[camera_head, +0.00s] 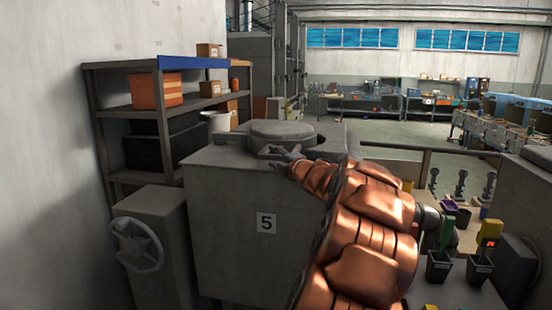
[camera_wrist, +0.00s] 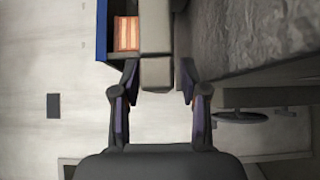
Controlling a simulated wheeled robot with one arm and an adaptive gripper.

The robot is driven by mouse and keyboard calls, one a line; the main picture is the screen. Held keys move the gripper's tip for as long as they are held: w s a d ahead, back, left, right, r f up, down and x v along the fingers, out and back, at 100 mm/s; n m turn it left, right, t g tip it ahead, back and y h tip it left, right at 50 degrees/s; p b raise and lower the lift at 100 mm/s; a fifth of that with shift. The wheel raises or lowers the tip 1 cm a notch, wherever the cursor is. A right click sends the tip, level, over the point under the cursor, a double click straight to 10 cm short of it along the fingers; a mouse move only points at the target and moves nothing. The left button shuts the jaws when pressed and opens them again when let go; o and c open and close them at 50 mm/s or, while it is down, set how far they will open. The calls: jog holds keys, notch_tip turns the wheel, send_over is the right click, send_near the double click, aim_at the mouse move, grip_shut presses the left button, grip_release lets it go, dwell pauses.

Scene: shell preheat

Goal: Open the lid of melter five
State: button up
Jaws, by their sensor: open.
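My gripper (camera_head: 280,154) is at the front edge of the lid, at the end of my copper-covered arm. In the wrist view my gripper (camera_wrist: 159,72) is open, with a pale grey bar (camera_wrist: 156,72) between its fingers. The bar looks like the lid's handle. A small gap shows on each side of it.
A shelf rack (camera_head: 120,62) with an orange bin (camera_head: 155,90) stands behind left. A grey cabinet with a handwheel (camera_head: 137,244) is at the front left. To the right are a railing (camera_head: 420,149) and dark cups (camera_head: 438,266).

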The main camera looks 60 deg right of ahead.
grip_shut()
dwell(0.4)
